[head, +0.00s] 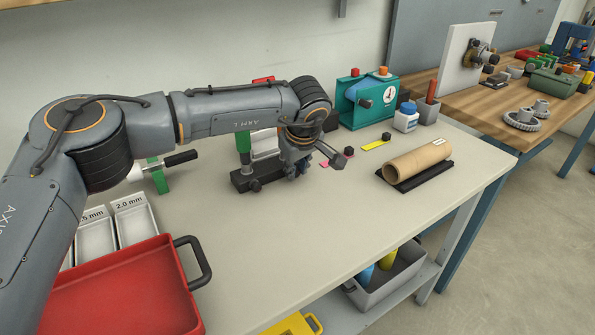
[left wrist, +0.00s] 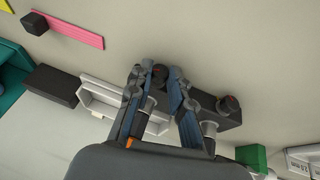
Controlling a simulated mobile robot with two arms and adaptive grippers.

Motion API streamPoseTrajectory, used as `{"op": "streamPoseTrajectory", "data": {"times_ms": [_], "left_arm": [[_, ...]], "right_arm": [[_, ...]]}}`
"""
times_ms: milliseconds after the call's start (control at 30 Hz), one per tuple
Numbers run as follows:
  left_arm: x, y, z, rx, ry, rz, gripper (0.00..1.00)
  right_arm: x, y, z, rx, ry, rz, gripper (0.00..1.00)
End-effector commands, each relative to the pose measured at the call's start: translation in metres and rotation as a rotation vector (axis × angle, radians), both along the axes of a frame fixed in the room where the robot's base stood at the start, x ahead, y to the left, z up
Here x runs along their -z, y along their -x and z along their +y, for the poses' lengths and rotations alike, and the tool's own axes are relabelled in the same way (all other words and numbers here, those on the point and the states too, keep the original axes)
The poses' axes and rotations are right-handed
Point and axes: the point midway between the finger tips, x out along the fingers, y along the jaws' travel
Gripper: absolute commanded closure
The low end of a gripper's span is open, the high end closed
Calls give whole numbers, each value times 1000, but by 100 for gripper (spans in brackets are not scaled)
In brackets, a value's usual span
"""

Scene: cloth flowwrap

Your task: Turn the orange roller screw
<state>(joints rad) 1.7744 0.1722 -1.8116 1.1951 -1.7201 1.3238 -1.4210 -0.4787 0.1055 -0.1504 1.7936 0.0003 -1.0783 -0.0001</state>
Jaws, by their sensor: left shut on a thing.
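My left gripper (head: 300,170) is low over the table at a black block (head: 245,180). In the left wrist view the gripper's fingertips (left wrist: 160,78) are shut on a small dark screw knob (left wrist: 160,71) with a reddish mark, at one end of the black block (left wrist: 205,110). A second dark knob with a reddish mark (left wrist: 229,105) stands at the other end, outside the fingers. In the head view the gripper and wrist hide the held knob. No clearly orange face shows on it. My right gripper is not in view.
A cardboard tube (head: 418,162) lies on a black holder to the right. A red tray (head: 130,290) and white bins (head: 135,222) are at the left. The table's front middle is clear.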

Motion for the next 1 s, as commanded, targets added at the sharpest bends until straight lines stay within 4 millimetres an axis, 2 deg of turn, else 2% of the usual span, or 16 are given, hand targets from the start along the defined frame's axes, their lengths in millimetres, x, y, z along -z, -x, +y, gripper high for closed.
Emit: {"op": "streamPoseTrajectory", "data": {"times_ms": [133, 400, 433, 500, 533, 833, 1000], "left_arm": [[0, 0, 1, -1, 14, -11, 100], [-1, 0, 1, -1, 14, -11, 100], [-1, 0, 1, -1, 14, -11, 74], [-1, 0, 1, -1, 14, -11, 60], [-1, 0, 1, -1, 14, -11, 57], [-2, 1, 0, -1, 13, -10, 57], [-18, 7, -1, -1, 15, -12, 57]], "right_arm": [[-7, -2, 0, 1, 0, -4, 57], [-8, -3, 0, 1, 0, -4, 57], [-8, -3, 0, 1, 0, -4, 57], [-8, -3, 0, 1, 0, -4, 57], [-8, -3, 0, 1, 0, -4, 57], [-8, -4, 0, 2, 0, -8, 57], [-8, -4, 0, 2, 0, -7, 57]]}}
